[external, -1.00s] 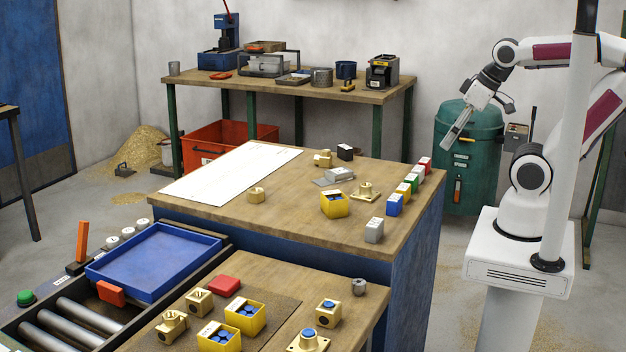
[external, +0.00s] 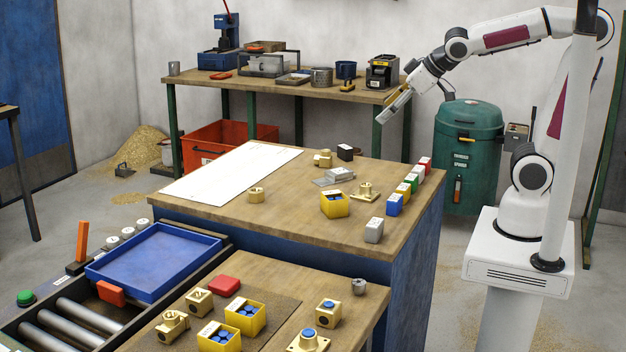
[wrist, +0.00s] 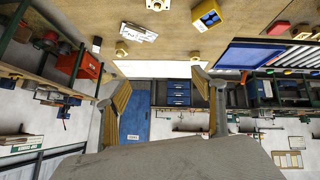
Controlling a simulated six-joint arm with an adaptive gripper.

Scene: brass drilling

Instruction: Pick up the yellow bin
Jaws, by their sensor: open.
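A yellow bin (external: 334,206) with dark blue contents stands upright on the wooden bench top, near its middle. It also shows at the top of the wrist view (wrist: 207,17). Two more yellow bins with blue parts, a rear one (external: 246,318) and a front one (external: 219,340), stand on the nearer, lower bench. My gripper (external: 384,115) is in the air beyond the bench's back right corner, well above and apart from the bin. In the wrist view my gripper (wrist: 156,92) has its two fingers spread wide with nothing between them.
Around the middle bin are a brass flanged fitting (external: 366,192), a grey metal part (external: 334,176) and a row of coloured blocks, including a blue one (external: 394,205). A white sheet (external: 232,172) covers the bench's left. A blue tray (external: 160,262) lies front left.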

